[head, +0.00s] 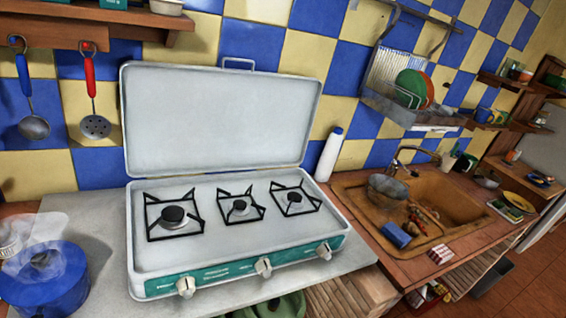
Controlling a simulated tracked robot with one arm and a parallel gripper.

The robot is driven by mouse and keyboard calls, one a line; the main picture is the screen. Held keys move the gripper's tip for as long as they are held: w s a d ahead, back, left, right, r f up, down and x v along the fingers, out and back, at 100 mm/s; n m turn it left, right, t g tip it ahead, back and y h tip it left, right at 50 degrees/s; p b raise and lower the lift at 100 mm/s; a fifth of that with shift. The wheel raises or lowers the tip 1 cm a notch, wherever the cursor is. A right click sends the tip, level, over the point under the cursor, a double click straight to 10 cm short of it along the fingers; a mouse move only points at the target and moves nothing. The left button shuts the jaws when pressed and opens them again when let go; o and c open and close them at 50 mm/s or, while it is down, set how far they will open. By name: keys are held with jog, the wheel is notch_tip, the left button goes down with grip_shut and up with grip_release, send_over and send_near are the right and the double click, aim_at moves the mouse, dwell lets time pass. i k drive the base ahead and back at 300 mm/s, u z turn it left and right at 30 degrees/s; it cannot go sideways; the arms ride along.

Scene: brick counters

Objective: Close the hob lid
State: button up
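The hob (225,230) is a white portable stove with three burners under black grates and a green front panel with three knobs. It sits on a pale counter at the middle left of the head view. Its hob lid (220,118) is a flat grey-white panel, open and standing nearly upright along the hob's back edge. A thin handle (238,64) sticks up from the lid's top edge. The grates are bare.
A blue pot (45,285) stands left of the hob. A white bottle (329,155) stands close to the hob's right rear. Ladles hang from a wooden shelf (95,22) at upper left. A sink (425,215) and a wall dish rack (415,105) are on the right.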

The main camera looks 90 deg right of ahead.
aim_at(178, 119)
jog(key=z, duration=1.9)
jog(key=i, duration=1)
jog(key=u, duration=0.15)
